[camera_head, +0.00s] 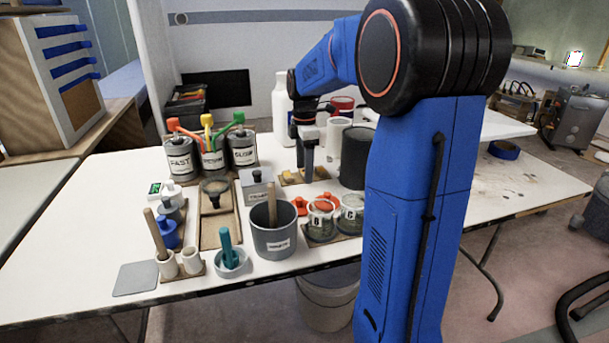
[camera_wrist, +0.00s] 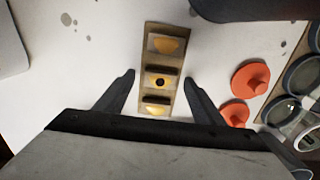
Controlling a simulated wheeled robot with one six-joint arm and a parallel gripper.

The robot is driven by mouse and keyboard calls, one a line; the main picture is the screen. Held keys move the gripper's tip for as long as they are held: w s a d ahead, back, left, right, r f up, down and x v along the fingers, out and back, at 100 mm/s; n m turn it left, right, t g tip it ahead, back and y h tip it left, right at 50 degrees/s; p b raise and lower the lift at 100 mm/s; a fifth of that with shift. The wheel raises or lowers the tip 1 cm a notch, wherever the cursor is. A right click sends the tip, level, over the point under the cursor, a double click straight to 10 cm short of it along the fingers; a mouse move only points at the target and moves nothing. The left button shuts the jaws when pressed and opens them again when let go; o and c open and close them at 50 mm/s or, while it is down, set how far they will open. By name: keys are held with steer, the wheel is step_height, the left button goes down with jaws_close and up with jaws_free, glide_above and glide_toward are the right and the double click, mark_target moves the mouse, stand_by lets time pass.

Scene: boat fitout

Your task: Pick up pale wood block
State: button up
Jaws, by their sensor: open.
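In the wrist view a narrow light-brown wooden strip (camera_wrist: 148,64) lies flat on the white table, with yellow pieces and dark bars across it. It also shows in the head view (camera_head: 288,181). I cannot tell whether the pale wood block is this strip or a piece on it. My gripper (camera_wrist: 160,82) is open. Its two fingers appear on either side of the strip, with space between each finger and the strip. In the head view my gripper (camera_head: 308,166) points down over the strip; whether it touches anything is unclear.
Orange knobbed pieces (camera_wrist: 250,79) and clear cups (camera_head: 321,222) stand close to the strip. A dark cylinder (camera_head: 354,158) and a white bottle (camera_head: 281,104) are near my gripper. A grey bucket (camera_head: 272,238) stands in front. The white table (camera_head: 95,222) is bare at left.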

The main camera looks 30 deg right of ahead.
steer(key=c, duration=1.1)
step_height(320, 180, up, 10)
